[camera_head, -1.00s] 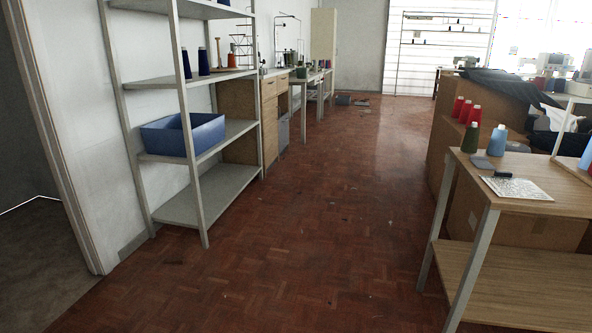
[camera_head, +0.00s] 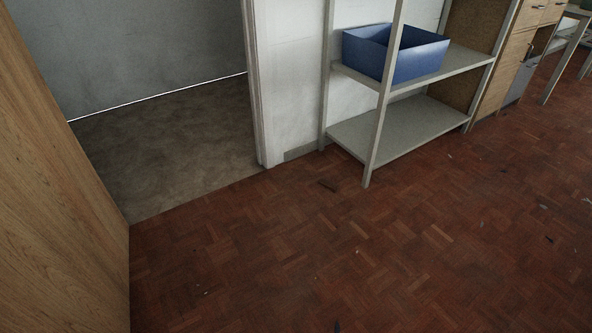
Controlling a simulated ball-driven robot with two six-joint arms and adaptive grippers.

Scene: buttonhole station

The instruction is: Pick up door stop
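A small dark brown piece (camera_head: 328,185) lies on the parquet floor near the doorway and the front leg of the shelf. It may be the door stop, but it is too small and dark to tell it from a floor block. Neither of my grippers is in view.
A wooden door or panel (camera_head: 55,190) fills the left edge. A doorway opens onto brown carpet (camera_head: 180,150). A grey metal shelf (camera_head: 400,130) holds a blue bin (camera_head: 398,55). A wooden cabinet (camera_head: 510,60) stands beyond. The parquet floor (camera_head: 300,260) is mostly clear, with small scraps.

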